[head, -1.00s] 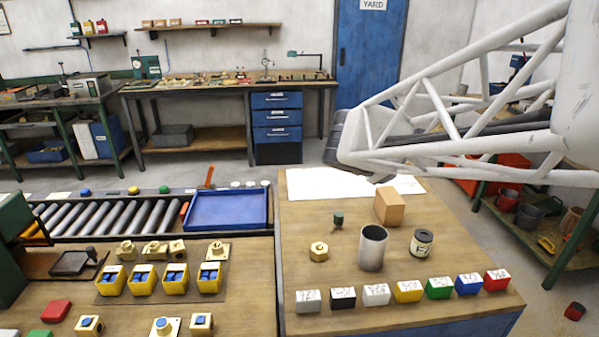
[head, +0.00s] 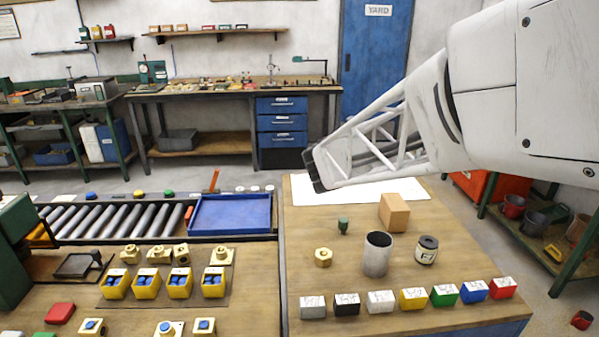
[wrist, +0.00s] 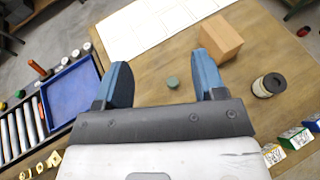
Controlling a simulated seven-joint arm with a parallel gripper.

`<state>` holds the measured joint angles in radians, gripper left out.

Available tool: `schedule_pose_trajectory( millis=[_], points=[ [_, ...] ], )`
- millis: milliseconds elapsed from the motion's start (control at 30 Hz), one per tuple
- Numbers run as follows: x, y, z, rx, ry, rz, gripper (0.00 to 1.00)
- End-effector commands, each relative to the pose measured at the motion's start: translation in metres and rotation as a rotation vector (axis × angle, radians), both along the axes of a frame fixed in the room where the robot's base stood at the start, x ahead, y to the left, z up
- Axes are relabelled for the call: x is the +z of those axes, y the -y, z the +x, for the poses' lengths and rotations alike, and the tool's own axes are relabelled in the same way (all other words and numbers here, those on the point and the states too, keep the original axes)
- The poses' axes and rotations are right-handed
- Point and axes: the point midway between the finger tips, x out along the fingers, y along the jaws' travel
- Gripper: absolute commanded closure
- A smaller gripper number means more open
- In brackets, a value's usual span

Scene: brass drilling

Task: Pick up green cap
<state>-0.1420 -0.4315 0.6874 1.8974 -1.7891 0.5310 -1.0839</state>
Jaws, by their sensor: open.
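A small dark green cap (head: 343,225) stands on the right wooden table, left of the cardboard-coloured block and behind the grey metal cup. In the wrist view the green cap (wrist: 172,82) shows between and below my two blue fingers. My gripper (wrist: 161,62) is open, with nothing between its fingers.
A tan block (head: 394,212), a grey cup (head: 377,254), a labelled dark tin (head: 427,250) and a brass nut (head: 323,257) stand near the cap. Several coloured boxes line the front edge. A blue tray (head: 231,215) lies left. Table around the cap is clear.

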Motion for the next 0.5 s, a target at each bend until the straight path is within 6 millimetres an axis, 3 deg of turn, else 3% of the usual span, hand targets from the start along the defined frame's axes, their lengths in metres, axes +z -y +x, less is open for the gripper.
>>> schedule_pose_trajectory(
  millis=[267,500],
  points=[
    [-0.045,0.0,0.0,-0.002,-0.001,0.0,0.36],
    [-0.106,0.0,-0.001,-0.002,-0.002,0.0,0.36]
  ],
)
